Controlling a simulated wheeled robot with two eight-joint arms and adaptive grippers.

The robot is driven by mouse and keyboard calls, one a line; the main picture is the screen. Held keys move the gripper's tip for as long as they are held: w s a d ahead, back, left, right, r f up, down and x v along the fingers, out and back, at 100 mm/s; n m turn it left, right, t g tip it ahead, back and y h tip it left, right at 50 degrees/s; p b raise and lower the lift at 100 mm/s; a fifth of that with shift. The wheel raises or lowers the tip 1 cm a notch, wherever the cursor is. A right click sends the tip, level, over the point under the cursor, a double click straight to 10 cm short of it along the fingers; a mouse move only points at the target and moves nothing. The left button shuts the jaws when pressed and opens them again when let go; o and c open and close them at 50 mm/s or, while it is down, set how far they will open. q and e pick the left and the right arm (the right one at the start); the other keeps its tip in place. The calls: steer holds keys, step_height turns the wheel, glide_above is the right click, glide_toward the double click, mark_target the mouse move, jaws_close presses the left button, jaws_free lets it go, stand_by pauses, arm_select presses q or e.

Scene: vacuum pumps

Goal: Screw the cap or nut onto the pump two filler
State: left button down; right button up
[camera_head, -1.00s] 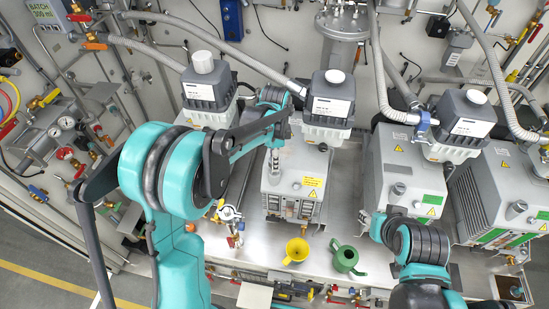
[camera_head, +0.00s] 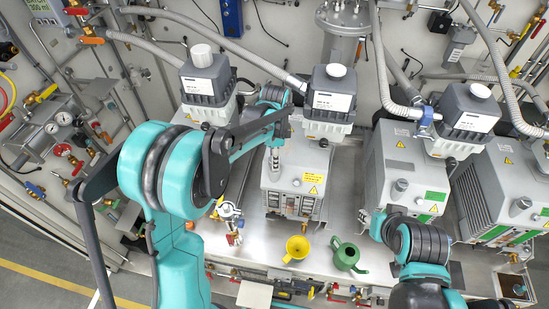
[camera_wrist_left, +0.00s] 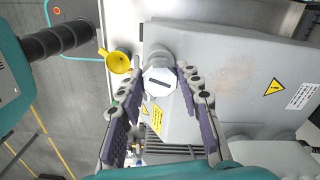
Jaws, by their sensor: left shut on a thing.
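My left arm reaches in from the left of the head view to the front pump (camera_head: 297,185) with a yellow warning label. My left gripper (camera_head: 274,160) is small and partly hidden there, at the pump's top left. In the left wrist view the gripper (camera_wrist_left: 161,74) has its two padded fingers on either side of a pale hexagonal cap (camera_wrist_left: 158,83) with a dark slot, and it is shut on this cap. The cap lies in line with a grey round filler neck (camera_wrist_left: 158,54) on the pump; whether its threads engage is hidden. My right gripper does not show, only its arm.
More pumps (camera_head: 402,175) stand to the right, with grey hoses (camera_head: 387,80) above.

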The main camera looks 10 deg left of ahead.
arm_select(q)
steer(key=shift+f+b, duration=0.9)
steer(key=shift+f, duration=0.2)
stand_by(0.4)
steer(key=shift+m, duration=0.7)
steer(key=m+b, duration=0.1)
steer(key=m, duration=0.3)
steer(key=shift+m, duration=0.4)
steer(key=m+b, duration=0.1)
steer(key=m, duration=0.3)
steer(key=shift+m, duration=0.3)
steer(key=m, duration=0.4)
steer(key=shift+m+b, duration=0.3)
steer(key=shift+m, duration=0.1)
steer(key=m, duration=0.5)
steer(key=c, duration=1)
jaws_free()
steer(key=shift+o, duration=0.2)
